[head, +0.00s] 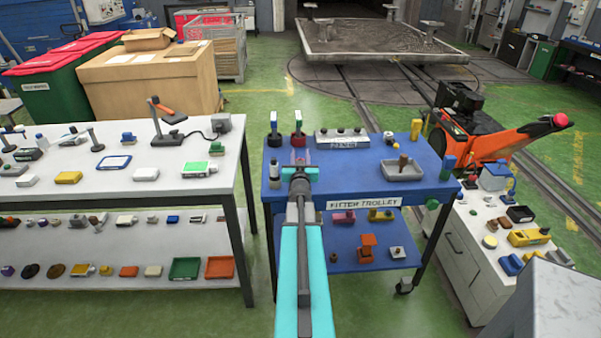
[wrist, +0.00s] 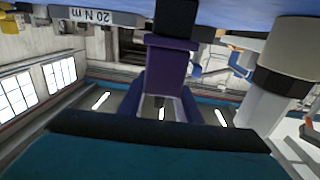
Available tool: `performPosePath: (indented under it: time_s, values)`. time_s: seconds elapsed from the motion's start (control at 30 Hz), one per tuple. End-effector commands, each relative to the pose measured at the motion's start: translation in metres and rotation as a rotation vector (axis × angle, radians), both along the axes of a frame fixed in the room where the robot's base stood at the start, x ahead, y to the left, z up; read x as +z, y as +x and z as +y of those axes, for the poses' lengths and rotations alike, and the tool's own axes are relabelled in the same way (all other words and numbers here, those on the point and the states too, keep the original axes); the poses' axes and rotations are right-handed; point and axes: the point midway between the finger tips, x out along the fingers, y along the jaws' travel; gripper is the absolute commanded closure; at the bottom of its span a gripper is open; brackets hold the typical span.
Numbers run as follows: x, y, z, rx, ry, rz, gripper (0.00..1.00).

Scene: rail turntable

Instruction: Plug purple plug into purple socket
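My gripper (head: 298,169) is over the left part of the blue fitter trolley (head: 341,172), at the end of my arm. A small purple piece shows between its teal jaws. In the wrist view a purple plug (wrist: 166,62) with a black end is between the narrow fingers, which look closed on it.
Two upright tools (head: 273,126) stand behind my gripper. A grey tray (head: 403,171) lies on the right of the trolley. A white bench (head: 118,170) with many small objects is at left. An orange machine (head: 492,138) stands at right.

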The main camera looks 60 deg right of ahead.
Motion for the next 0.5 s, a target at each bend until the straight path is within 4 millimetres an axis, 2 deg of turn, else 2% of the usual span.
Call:
performPosePath:
  time_s: [0.37, 0.5]
  values:
    - [-0.0001, -0.0002, 0.0000, 0.000, 0.000, 0.000, 0.71]
    - [0.0000, -0.0002, 0.0000, 0.000, 0.000, 0.000, 0.95]
